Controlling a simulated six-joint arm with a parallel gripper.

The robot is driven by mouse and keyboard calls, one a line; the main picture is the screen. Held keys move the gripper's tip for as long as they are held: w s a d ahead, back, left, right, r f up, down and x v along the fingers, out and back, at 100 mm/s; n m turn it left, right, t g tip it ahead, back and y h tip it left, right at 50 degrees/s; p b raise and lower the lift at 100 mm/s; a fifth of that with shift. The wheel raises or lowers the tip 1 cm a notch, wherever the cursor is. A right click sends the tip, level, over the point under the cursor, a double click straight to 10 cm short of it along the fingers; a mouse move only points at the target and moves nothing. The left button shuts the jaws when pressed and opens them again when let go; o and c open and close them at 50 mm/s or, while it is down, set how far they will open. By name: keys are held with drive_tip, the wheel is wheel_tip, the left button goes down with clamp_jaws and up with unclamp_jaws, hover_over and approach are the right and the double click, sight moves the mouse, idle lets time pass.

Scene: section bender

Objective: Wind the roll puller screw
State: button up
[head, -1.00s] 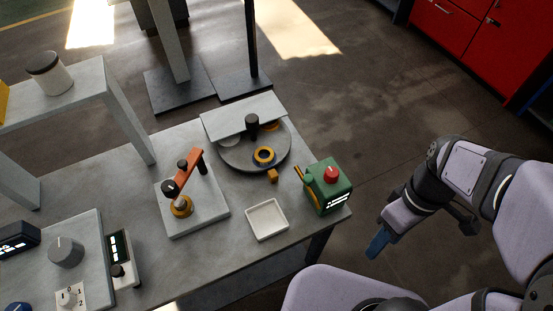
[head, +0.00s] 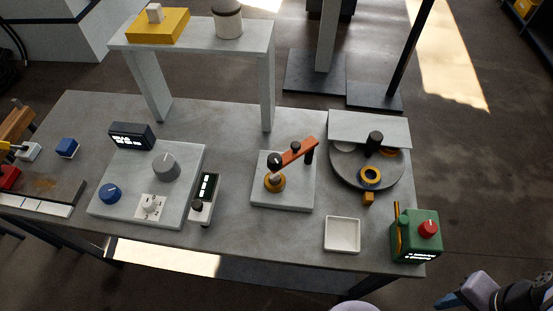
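What looks like the roll puller (head: 294,153) is an orange bar above a pale square base plate (head: 298,196), right of the table's middle in the head view. A black knob (head: 274,159), perhaps the screw's head, sits at the bar's left end. Below it is a brass-coloured roll (head: 275,184). A dark post holds the bar's right end. The screw's thread is too small to make out.
A green box with a red knob (head: 429,228) stands at the table's right corner. A white tray (head: 328,248) lies left of it. A round turntable (head: 345,174) stands behind. A control panel (head: 125,215) and a grey shelf (head: 187,49) are to the left.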

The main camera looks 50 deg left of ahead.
drive_tip(key=w+a+r+t+p, duration=0.2)
drive_tip(key=w+a+r+p, duration=0.6)
drive_tip(key=w+a, duration=0.35)
drive_tip(key=w+a+b, duration=0.1)
drive_tip(key=a, duration=0.9)
wheel_tip(320, 180, up, 5)
drive_tip(key=m+g, duration=0.2)
hover_over(275, 158)
drive_tip(key=shift+s+f, duration=0.1)
drive_tip(key=shift+f, duration=0.1)
drive_tip(key=shift+f+p, duration=1.45)
drive_tip(key=shift+f, duration=2.25)
